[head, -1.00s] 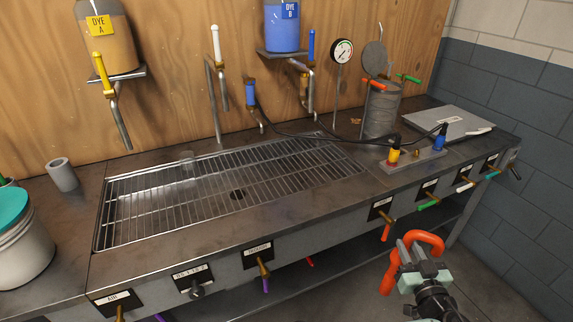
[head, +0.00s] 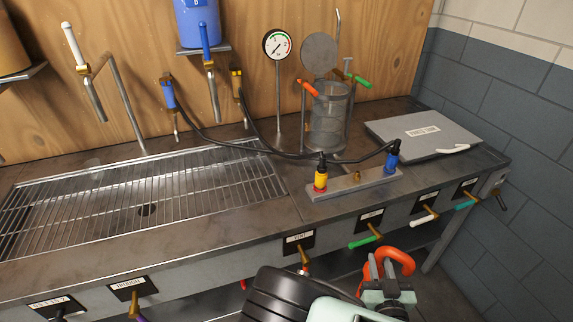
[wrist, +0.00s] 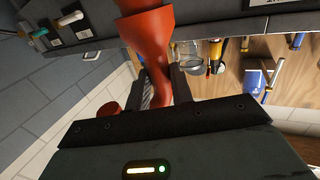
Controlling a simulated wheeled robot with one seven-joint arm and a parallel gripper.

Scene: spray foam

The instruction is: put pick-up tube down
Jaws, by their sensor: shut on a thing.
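The pick-up tube, a curved orange-red tube, is in my gripper in front of the bench's front edge. In the head view the tube (head: 400,256) arches over the jaws of my gripper (head: 381,270). In the wrist view the tube (wrist: 149,45) widens toward the top of the picture. There the dark fingers of my gripper (wrist: 167,88) stand on either side of its narrow part. Part of the tube is hidden by the fingers and the gripper body.
Coloured valve handles stick out along the front. Bare bench top lies between the grate and the front edge.

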